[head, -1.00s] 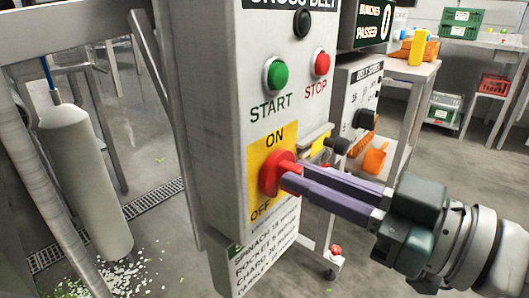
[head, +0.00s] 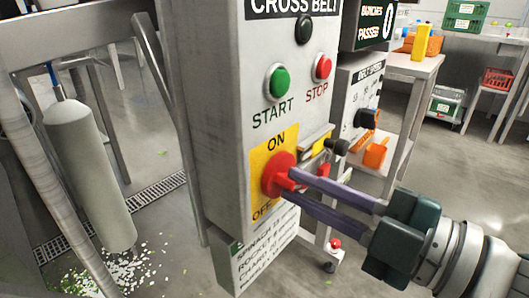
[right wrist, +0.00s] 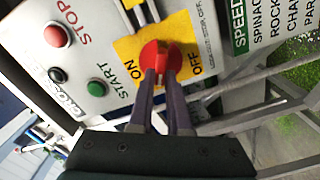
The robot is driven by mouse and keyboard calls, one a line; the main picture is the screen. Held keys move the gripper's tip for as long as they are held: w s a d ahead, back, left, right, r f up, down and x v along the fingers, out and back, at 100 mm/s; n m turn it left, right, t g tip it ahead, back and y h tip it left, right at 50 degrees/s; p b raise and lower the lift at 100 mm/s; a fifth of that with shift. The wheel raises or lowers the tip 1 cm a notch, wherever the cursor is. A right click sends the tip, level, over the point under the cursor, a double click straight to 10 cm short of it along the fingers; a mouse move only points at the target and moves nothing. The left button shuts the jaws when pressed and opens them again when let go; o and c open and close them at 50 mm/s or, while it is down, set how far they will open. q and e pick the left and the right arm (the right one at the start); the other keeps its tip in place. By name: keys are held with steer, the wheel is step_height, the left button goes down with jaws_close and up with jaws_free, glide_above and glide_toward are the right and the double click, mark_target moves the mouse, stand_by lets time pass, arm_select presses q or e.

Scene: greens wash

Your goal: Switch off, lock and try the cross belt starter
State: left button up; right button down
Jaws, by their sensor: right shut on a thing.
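The grey cross belt starter box (head: 222,120) stands upright in the middle of the head view. It has a green START button (head: 278,82), a red STOP button (head: 322,67) and a dark round lamp or button (head: 303,28). Its red rotary switch handle (head: 272,176) sits on a yellow ON/OFF plate (head: 262,150). My right gripper (head: 291,184) is shut on this handle. In the right wrist view the red handle (right wrist: 161,52) lies between the fingertips, with ON and OFF to either side. My left gripper is not in view.
A small bracket with yellow and red items (head: 317,150) is on the box's right side, close to my fingers. A belt speed box (head: 350,95) stands behind. A table (head: 410,68) with a yellow bottle (head: 421,42) is farther back. A white cylinder (head: 90,170) hangs at left.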

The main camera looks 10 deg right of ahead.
steer(key=n, duration=0.5)
steer(key=shift+f+b, duration=0.25)
steer(key=shift+b, duration=0.1)
steer(key=shift+n, duration=0.4)
steer(key=c, duration=0.9)
jaws_free()
steer(key=shift+o, duration=0.2)
steer(key=shift+s, duration=0.1)
steer(key=v, duration=0.9)
steer(key=shift+s+d+p, duration=0.25)
steer(key=shift+s+p, duration=0.1)
